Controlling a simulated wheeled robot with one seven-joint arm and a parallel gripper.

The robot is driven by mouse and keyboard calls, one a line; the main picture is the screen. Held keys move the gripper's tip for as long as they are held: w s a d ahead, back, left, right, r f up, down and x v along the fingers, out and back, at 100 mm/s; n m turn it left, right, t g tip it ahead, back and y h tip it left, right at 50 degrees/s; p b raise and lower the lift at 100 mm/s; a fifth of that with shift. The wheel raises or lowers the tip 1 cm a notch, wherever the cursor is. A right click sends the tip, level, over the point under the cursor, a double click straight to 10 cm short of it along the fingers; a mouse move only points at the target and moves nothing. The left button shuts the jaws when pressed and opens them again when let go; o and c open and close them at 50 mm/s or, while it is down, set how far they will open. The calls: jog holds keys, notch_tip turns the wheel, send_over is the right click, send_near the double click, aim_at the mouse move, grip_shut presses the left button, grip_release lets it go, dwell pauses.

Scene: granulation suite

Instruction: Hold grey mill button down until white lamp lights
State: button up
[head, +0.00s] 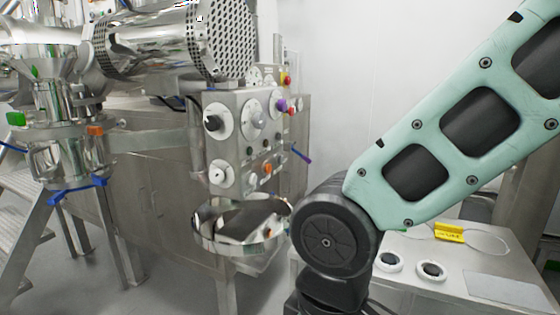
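A steel control panel (235,104) stands on the machine left of centre, facing me at an angle. It carries a black knob (213,122) on a white disc, a silver dial (258,120), a purple button (281,104), an orange button (267,168) and a pale round fitting (217,175) at lower left. Which of these is the grey mill button or the white lamp I cannot tell; no lamp looks clearly lit. My green arm crosses the right side and bends down at a dark joint, right of the panel. My gripper is out of view.
A round polished steel vessel (213,236) sits below the panel. A perforated steel drum (160,45) is above it. A steel table (455,266) at lower right holds two round white-rimmed items and a yellow tag (449,232). Steps (20,225) stand at far left.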

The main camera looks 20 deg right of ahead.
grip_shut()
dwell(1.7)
